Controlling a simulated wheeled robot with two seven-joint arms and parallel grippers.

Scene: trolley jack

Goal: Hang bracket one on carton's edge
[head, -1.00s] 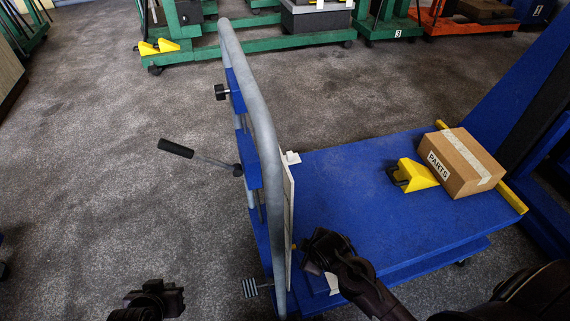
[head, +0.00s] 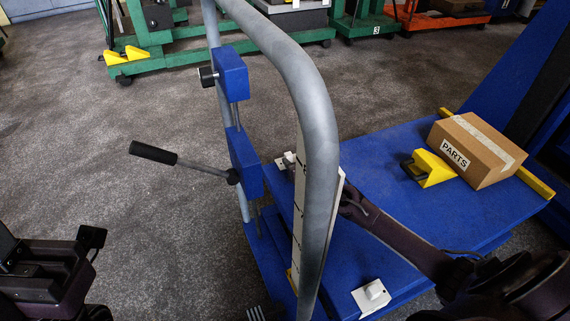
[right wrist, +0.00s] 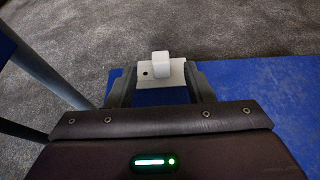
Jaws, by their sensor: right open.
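A small white bracket (head: 288,162) is at the far left of the blue platform. A second white bracket (head: 372,296) lies near the platform's front edge. I cannot tell which is bracket one. The brown carton (head: 478,150), labelled PARTS, sits closed at the platform's right end. My right gripper (head: 340,203) is partly hidden behind the grey handle and white board. In the right wrist view it is open, with a white bracket (right wrist: 161,68) showing between its fingertips; contact is unclear. My left gripper (head: 92,270) is at the lower left, away from the brackets; its opening is unclear.
A grey tubular handle (head: 305,85) and a white marked board (head: 300,200) stand in front of the right gripper. A lever (head: 155,153) sticks out left. A yellow wedge (head: 430,168) sits beside the carton. The middle of the blue platform (head: 375,150) is clear.

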